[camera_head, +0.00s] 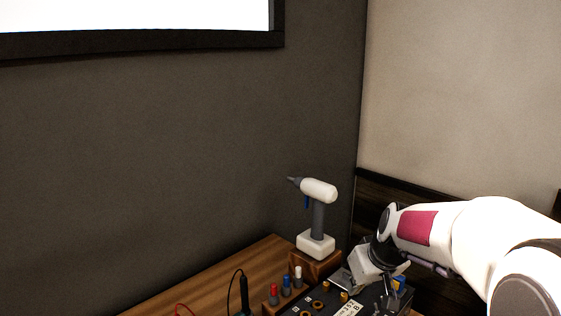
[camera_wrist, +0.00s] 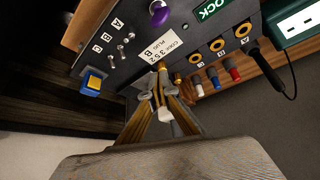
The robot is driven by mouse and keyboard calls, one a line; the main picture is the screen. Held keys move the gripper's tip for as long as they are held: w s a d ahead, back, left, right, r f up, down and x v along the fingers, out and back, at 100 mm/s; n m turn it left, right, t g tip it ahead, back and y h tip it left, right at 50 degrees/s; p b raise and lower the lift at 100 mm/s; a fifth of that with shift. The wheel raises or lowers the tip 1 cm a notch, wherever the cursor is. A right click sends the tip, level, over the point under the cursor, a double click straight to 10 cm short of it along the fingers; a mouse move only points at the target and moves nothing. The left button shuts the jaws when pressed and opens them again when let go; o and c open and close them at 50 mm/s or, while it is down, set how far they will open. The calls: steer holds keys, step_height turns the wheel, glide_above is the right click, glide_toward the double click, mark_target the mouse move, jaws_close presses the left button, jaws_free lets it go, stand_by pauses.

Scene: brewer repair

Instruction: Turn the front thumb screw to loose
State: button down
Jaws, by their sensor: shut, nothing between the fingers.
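A dark panel unit (camera_wrist: 105,62) with switches, sockets and labels fills the upper part of the wrist view. It shows at the bottom of the head view (camera_head: 372,303), partly cut off. Small brass knobs (camera_head: 326,286) stand on it, and a brass piece (camera_wrist: 178,78) shows just right of my fingertips in the wrist view. I cannot tell which is the front thumb screw, or whether it is tight or loose. My gripper (camera_wrist: 160,70) is shut and empty, its tips close to the panel edge beside the white label. I cannot tell whether they touch anything.
A yellow-and-blue button (camera_wrist: 93,82), a purple knob (camera_wrist: 158,13) and brass ring sockets (camera_wrist: 217,44) are on the panel. Red, blue and white plugs (camera_head: 286,284) stand beside it. A white-headed tool (camera_head: 318,190) stands behind. A black probe (camera_head: 244,292) is at the left.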

steer(key=shift+r, duration=0.9)
steer(key=s+r+m, duration=0.1)
steer(key=s+r, duration=0.2)
steer(key=s, duration=0.5)
steer(key=s+r, duration=0.2)
steer(key=s, duration=0.7)
steer(key=s+f+m+h, duration=0.1)
steer(key=s+f+m, duration=0.1)
steer(key=s, duration=1.3)
steer(key=shift+s+f+h, duration=0.25)
steer(key=shift+s+h, duration=0.05)
steer(key=shift+s, duration=0.05)
steer(key=shift+d, duration=0.1)
